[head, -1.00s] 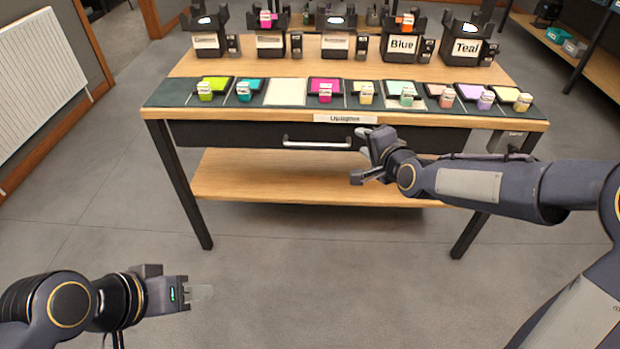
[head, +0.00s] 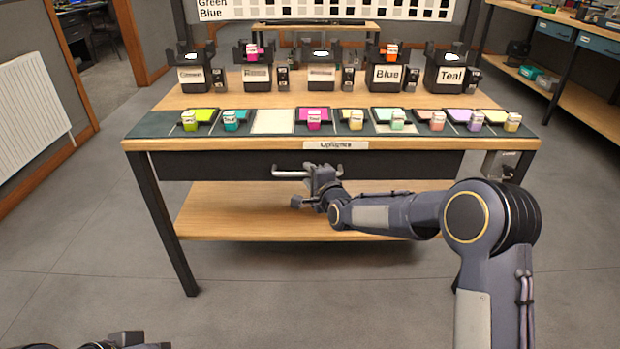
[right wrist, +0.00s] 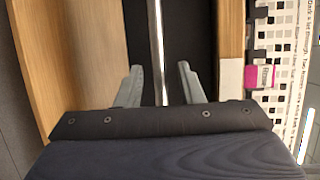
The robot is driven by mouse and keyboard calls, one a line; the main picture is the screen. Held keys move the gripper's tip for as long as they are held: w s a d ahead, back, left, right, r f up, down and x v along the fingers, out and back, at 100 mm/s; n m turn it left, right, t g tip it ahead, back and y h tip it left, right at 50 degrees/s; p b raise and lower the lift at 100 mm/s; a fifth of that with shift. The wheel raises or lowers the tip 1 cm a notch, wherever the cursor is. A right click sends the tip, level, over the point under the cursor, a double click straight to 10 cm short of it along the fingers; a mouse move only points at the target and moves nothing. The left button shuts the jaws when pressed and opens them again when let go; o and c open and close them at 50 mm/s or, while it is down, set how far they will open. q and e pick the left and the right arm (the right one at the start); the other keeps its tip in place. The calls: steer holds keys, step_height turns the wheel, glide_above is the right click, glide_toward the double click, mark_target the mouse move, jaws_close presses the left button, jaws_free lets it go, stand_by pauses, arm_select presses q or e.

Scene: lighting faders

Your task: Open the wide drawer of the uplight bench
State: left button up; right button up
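The uplight bench (head: 230,146) stands ahead with a label (head: 336,145) on its front edge. Its wide dark drawer (head: 220,166) looks closed under the top. The drawer's pale bar handle (head: 288,173) shows left of my right gripper, its right part partly covered. My right gripper (head: 305,187) is at the handle, fingers apart. In the right wrist view the handle bar (right wrist: 157,50) runs between the two open fingers (right wrist: 160,85), with a gap on each side. My left gripper (head: 145,341) is low at the bottom edge, mostly cut off.
Several coloured fader tiles (head: 314,117) line the bench top, with labelled black holders (head: 386,75) behind. A lower wooden shelf (head: 225,215) sits under the drawer. A radiator (head: 30,112) is on the left wall, and another bench (head: 570,100) at the right. The floor in front is clear.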

steer(key=shift+c, duration=0.2)
jaws_close()
